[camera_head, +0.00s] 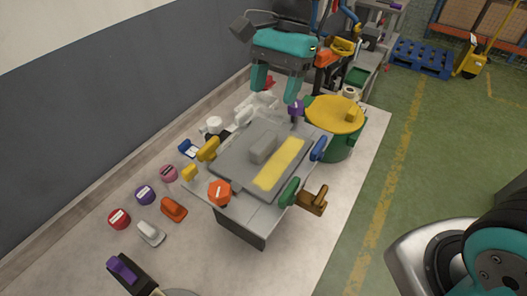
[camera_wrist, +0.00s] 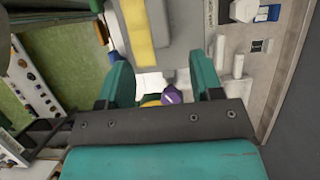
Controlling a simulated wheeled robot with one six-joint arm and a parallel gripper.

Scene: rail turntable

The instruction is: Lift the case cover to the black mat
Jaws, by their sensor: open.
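The case cover (camera_head: 232,152) is a grey plate with a raised grey block and a yellow strip on top. It lies flat on a grey case (camera_head: 248,207), with coloured latches or knobs around its edges. The cover also shows at the top of the wrist view (camera_wrist: 178,32). My gripper (camera_head: 276,86) is open and empty, above the far end of the case and apart from the cover. In the wrist view its teal fingers (camera_wrist: 162,82) point toward that end, with a purple knob (camera_wrist: 172,95) low between them. I cannot clearly make out the black mat.
A green drum with a yellow lid (camera_head: 334,114) stands right of the case. A brown block (camera_head: 312,202) sits at its right front. Several coloured pieces, including a red one (camera_head: 119,218), lie on the table at left. White parts (camera_head: 256,105) stand behind the case.

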